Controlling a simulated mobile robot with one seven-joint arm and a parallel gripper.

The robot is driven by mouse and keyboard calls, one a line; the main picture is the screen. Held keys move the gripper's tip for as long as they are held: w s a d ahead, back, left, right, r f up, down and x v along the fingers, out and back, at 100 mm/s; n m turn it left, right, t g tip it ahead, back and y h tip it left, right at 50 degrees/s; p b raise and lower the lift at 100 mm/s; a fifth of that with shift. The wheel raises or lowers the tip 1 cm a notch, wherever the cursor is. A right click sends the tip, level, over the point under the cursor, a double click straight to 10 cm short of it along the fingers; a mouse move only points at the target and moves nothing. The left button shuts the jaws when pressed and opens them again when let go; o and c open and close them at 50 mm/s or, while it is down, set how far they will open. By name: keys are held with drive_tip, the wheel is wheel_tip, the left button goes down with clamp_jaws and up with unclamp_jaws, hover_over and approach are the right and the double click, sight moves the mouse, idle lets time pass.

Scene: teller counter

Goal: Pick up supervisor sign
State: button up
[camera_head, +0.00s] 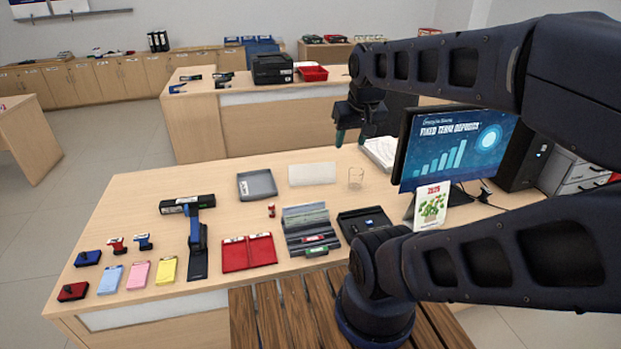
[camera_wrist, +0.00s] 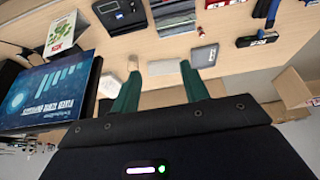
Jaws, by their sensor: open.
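No lettering reading "supervisor" is legible. A blank white panel (camera_head: 312,174) at the counter's far edge may be the supervisor sign seen from behind; I cannot tell for sure. In the wrist view a pale panel (camera_wrist: 163,67) shows between and beyond the fingertips. My gripper (camera_head: 353,133) is raised above the far side of the counter, right of the panel and apart from it. In the wrist view my gripper (camera_wrist: 160,80) has its green fingers spread with nothing between them.
A clear glass (camera_head: 355,178) stands right of the panel, and a grey tray (camera_head: 257,185) lies left. The monitor (camera_head: 455,150) and calendar (camera_head: 432,205) stand at the right. A two-part binder (camera_head: 249,252), slotted organiser (camera_head: 310,228) and stamps crowd the front. Free counter lies at the back left.

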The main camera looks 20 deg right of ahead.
drive_tip(key=shift+c, duration=0.8)
